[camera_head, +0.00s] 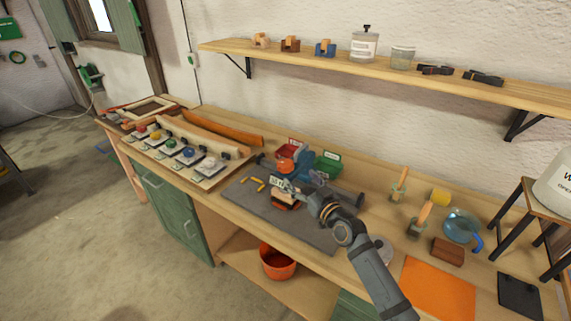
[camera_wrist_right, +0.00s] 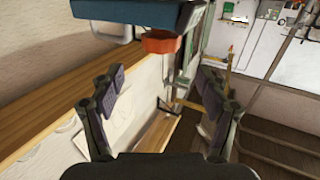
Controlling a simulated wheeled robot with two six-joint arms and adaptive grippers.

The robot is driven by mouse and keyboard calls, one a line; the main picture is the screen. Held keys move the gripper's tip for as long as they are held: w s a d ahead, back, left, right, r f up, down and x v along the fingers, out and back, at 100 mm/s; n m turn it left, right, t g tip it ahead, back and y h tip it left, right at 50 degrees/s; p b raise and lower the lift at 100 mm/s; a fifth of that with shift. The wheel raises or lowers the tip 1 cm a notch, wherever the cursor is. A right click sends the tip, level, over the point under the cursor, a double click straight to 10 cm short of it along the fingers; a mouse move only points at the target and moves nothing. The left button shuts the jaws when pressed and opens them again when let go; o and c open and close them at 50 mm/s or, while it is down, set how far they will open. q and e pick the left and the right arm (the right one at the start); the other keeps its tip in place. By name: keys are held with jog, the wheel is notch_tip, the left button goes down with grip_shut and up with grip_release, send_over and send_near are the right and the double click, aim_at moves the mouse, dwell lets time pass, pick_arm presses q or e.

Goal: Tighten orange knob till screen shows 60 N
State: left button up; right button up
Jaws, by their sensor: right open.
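A small device with a pale screen (camera_head: 278,182) stands on the grey mat in the head view; its digits are too small to read. An orange part (camera_head: 286,205), perhaps the orange knob, shows low on the device, partly covered. My right gripper (camera_head: 303,191) is right beside the device, reaching in from the lower right. In the right wrist view its two dark-padded fingers (camera_wrist_right: 160,90) are wide apart with nothing between the pads. An orange faceted piece (camera_wrist_right: 162,43) shows ahead of them under a blue body; I see no contact. My left gripper is out of view.
A row of coloured knobs on plates (camera_head: 187,152) lies left. Jars with brushes (camera_head: 413,227) and a blue jug (camera_head: 461,228) stand right. The mat's front (camera_head: 250,209) is clear.

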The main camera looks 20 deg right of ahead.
aim_at(285, 163)
jog(key=w, duration=0.3)
jog(key=w+a, duration=0.1)
jog(key=w, duration=0.2)
jog(key=w+a, duration=0.1)
jog(key=w, duration=0.3)
jog(key=c, duration=1.2)
jog(key=shift+s+r+m+h+p, duration=0.1)
jog(key=shift+r+m+h+p, duration=0.4)
jog(key=shift+p, duration=0.65)
jog(key=shift+f+h+p, duration=0.4)
jog(key=shift+h+p, duration=0.1)
jog(key=shift+h, duration=0.1)
jog(key=shift+f, duration=0.15)
jog(key=o, duration=1.2)
